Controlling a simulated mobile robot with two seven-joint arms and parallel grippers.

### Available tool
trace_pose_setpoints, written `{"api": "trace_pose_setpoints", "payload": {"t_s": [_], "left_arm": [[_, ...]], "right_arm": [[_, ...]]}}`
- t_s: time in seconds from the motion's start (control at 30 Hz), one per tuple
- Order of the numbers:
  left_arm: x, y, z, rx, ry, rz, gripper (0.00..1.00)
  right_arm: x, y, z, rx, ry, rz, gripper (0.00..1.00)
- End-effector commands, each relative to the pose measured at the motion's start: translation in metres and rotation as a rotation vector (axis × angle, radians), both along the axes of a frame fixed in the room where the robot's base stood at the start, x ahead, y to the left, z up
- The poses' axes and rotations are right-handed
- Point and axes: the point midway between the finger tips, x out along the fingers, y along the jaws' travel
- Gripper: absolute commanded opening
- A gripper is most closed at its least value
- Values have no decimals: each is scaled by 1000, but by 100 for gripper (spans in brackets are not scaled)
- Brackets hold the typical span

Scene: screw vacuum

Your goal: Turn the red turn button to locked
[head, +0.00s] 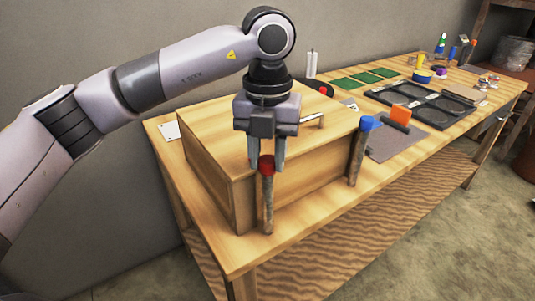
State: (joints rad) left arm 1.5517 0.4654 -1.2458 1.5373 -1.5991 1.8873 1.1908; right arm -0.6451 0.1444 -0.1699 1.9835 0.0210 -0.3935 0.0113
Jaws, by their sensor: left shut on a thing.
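The red turn button (267,171) is a red cap on an upright rough brown post at the front left corner of a wooden box. My left gripper (266,162) points down over it, with a finger on each side, shut on the red button. The gripper hides part of the cap's top, and I cannot tell which way the button is turned. A second post with a blue cap (369,123) stands at the box's right front corner. My right gripper is out of view.
The wooden box (205,125) with a metal handle (313,119) sits on a long wooden workbench (330,215). To the right lie a grey mat (395,143) with an orange block (400,115), green boards (362,78) and black trays (425,105). The bench front is clear.

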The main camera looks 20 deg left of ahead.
Motion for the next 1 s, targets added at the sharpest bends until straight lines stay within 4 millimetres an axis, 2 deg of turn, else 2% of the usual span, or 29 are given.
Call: {"api": "trace_pose_setpoints", "payload": {"t_s": [0.47,0.5,0.53,0.57,0.83,1.0], "left_arm": [[1,0,3,-2,-6,16,3],[1,0,2,-2,-6,16,46],[1,0,2,-2,-6,16,56],[1,0,2,-2,-5,15,59],[1,0,2,-1,-3,13,59],[1,0,18,-2,-5,13,59]], "right_arm": [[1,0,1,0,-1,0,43],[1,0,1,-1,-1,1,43],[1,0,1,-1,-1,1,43],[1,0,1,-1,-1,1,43],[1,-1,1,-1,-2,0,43],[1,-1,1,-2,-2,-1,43]]}}
